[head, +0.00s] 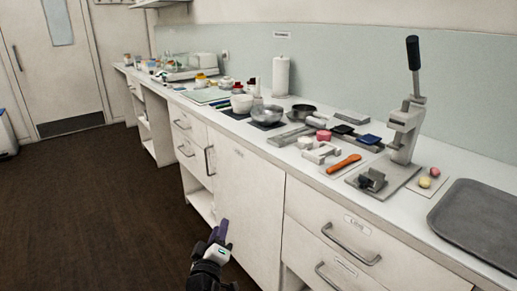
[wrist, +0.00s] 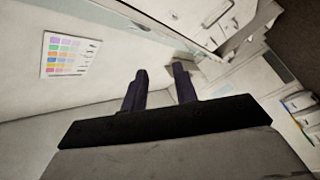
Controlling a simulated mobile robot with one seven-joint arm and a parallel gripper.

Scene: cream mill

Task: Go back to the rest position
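My gripper (head: 221,231) shows at the bottom centre of the head view, in front of the white cabinet doors and below the counter top, over the dark floor side. In the wrist view my gripper (wrist: 160,73) has its two dark purple fingers apart with a clear gap between them. Nothing is held between them. The rest of my arm is mostly out of the head view.
A long white counter (head: 300,175) runs along the wall, with bowls, a lever press (head: 405,125), an orange tool (head: 344,163) and a grey tray (head: 480,222). Drawers with handles face the aisle. The brown floor (head: 90,200) at left is clear. A wall chart (wrist: 70,54) shows in the wrist view.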

